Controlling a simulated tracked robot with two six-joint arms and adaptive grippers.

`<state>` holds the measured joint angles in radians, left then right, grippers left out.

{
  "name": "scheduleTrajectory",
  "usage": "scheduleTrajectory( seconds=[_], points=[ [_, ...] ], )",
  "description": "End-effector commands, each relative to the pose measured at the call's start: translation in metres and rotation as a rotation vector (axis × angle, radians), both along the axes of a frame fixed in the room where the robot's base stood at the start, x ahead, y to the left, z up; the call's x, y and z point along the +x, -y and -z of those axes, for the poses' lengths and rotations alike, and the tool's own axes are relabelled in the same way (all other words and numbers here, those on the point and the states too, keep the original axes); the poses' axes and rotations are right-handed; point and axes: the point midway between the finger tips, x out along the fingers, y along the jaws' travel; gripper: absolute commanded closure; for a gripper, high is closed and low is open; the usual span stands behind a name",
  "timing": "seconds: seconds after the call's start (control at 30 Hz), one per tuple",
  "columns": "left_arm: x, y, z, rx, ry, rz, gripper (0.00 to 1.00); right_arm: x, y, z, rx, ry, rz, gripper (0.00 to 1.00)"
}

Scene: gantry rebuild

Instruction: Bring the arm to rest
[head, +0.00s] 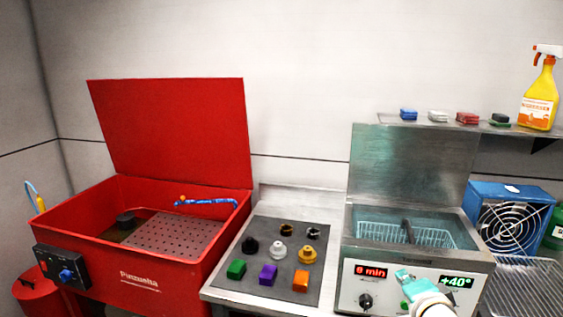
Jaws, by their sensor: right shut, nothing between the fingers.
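My right gripper (404,275) shows at the lower right in the head view, with pale teal fingers and a white wrist. It is shut and empty, in front of the control panel of the ultrasonic-type bath (375,290). It covers part of the panel between the red "0 min" display (371,271) and the "+40°" display (456,282). Whether it touches the panel I cannot tell. My left gripper is not in view.
A red parts washer (165,281) stands open at the left. A grey mat (261,265) holds several knobs and coloured blocks. The bath holds a wire basket (433,238). A blue fan unit (508,200) and wire rack (525,285) stand right; a shelf (460,126) carries a yellow spray bottle (540,95).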

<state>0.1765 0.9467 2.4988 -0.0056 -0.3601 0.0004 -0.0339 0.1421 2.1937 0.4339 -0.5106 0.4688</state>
Motion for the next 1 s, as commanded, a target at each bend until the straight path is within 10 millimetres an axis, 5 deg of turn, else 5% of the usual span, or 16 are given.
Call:
scheduleTrajectory(
  seconds=[0.1,0.27,0.5,0.73,1.0],
  points=[
    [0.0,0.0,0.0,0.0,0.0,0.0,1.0,-0.009,-0.023,0.091,-0.103,-0.188,-0.12,1.0],
    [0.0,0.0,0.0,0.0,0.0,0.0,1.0,-0.047,-0.053,0.204,-0.222,-0.426,-0.323,1.0],
    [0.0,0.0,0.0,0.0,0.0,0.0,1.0,-0.155,-0.098,0.341,-0.314,-0.74,-0.693,1.0],
    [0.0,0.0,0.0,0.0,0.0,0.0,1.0,-0.249,-0.127,0.398,-0.313,-0.899,-0.978,1.0],
    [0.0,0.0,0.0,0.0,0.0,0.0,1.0,-0.274,-0.132,0.408,-0.307,-0.929,-1.056,1.0]
  ],
)
